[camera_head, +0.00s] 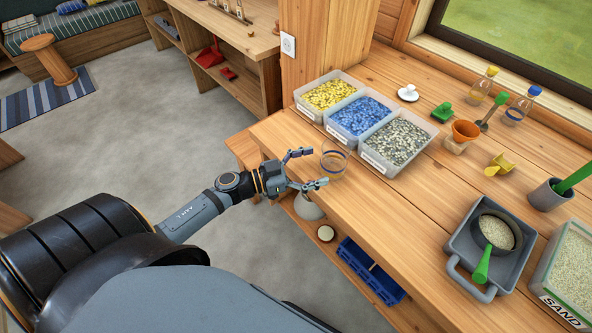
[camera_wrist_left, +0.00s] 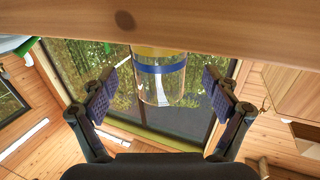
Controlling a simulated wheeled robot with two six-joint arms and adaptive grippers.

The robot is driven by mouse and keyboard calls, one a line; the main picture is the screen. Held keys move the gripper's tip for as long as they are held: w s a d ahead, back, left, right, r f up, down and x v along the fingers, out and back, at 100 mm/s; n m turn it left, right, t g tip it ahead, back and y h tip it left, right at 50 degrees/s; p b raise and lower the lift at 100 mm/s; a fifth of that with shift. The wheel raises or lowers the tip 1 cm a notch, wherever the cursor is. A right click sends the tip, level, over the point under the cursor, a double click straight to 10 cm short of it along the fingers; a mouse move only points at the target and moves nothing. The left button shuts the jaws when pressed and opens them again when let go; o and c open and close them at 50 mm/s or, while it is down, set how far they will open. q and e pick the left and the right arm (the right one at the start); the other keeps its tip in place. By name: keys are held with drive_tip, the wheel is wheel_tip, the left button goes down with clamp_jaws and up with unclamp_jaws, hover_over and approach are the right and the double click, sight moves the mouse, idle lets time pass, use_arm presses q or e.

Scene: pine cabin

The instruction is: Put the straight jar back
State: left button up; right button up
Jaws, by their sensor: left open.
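A clear glass jar (camera_head: 334,162) with a blue band stands at the near edge of the wooden worktop (camera_head: 385,215). In the left wrist view the jar (camera_wrist_left: 161,80) shows upside down, with a yellow layer at its base and clear glass beyond the band. My left gripper (camera_head: 310,168) reaches in from the left at the worktop edge. It is open, its fingertips just short of the jar. In the wrist view the jar lies between the two fingers (camera_wrist_left: 160,95) with gaps on both sides. My right gripper is not in view.
Bins of yellow (camera_head: 328,95), blue (camera_head: 361,115) and grey pebbles (camera_head: 396,140) stand just behind the jar. Two bottles, one yellow-capped (camera_head: 482,87) and one blue-capped (camera_head: 521,106), stand by the window. A grey tray (camera_head: 457,247) and a sand box (camera_head: 545,278) are at the right.

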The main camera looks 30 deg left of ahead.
use_arm(q)
drive_tip(key=p+v, duration=0.2)
drive_tip(key=v, duration=0.4)
drive_tip(key=shift+s+a+p, duration=0.2)
drive_tip(key=shift+p, duration=0.15)
